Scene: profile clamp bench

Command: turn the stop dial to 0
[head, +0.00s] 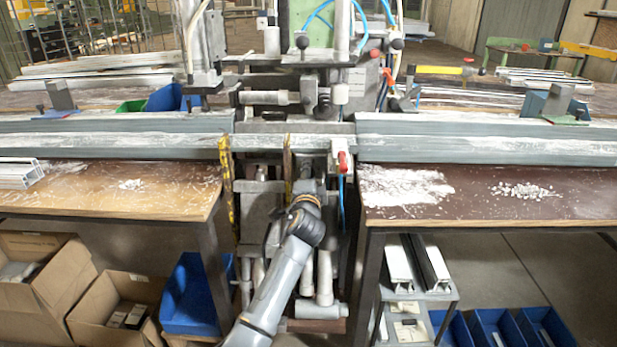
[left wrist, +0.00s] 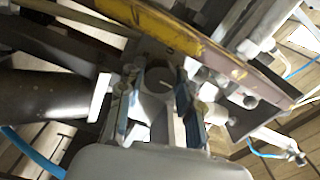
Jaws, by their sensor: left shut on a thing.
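The stop dial (left wrist: 158,80) looks like a small round grey knob in the left wrist view, with a light line on its face. My left gripper (left wrist: 160,108) has a finger on each side of it and is shut on it. The scale and the number the dial points to cannot be read. In the head view my left gripper (head: 306,186) is at the front of the clamp machine, below the rail, and the dial cannot be made out there. My right gripper is in neither view.
A yellow-edged bar (left wrist: 170,32) runs close above the fingers in the left wrist view. A dark cylinder (left wrist: 45,95) lies to the left. In the head view, a red-handled valve (head: 342,162) hangs right of the gripper. Wooden tabletops (head: 110,195) with white shavings flank the machine.

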